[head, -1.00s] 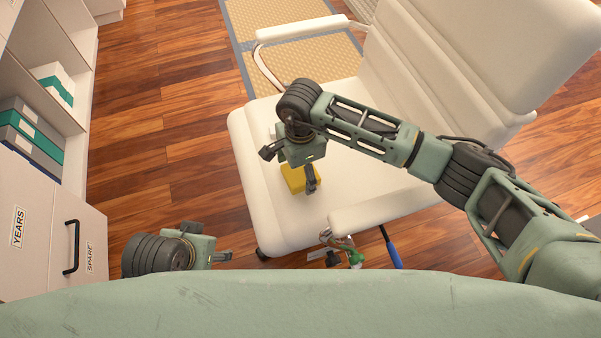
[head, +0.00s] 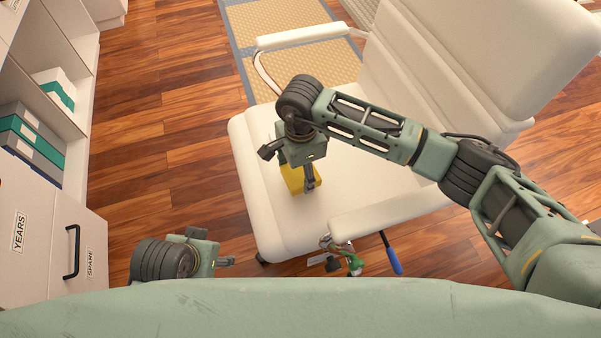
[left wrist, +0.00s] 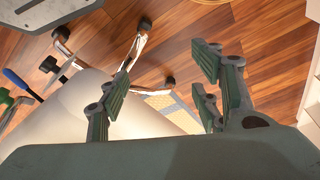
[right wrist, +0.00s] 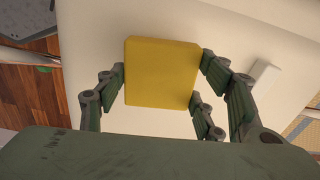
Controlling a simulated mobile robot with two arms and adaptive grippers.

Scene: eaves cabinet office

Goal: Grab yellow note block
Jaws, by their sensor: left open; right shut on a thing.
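The yellow note block (head: 296,179) is at the white seat of the office chair, partly hidden under my right gripper (head: 292,168) in the head view. In the right wrist view the block (right wrist: 161,72) sits between the fingers of my right gripper (right wrist: 160,95), which is shut on it. I cannot tell whether the block touches the seat. My left gripper (head: 228,250) is low at the left of the head view, away from the block. In the left wrist view its fingers (left wrist: 160,95) are spread apart with nothing between them.
The white chair (head: 275,225) has armrests on both sides and a tall back at the right. A small white item (right wrist: 263,77) lies on the seat. A cabinet with a black handle (head: 73,252) and binders (head: 30,140) stands left. Wood floor (head: 170,150) between is clear.

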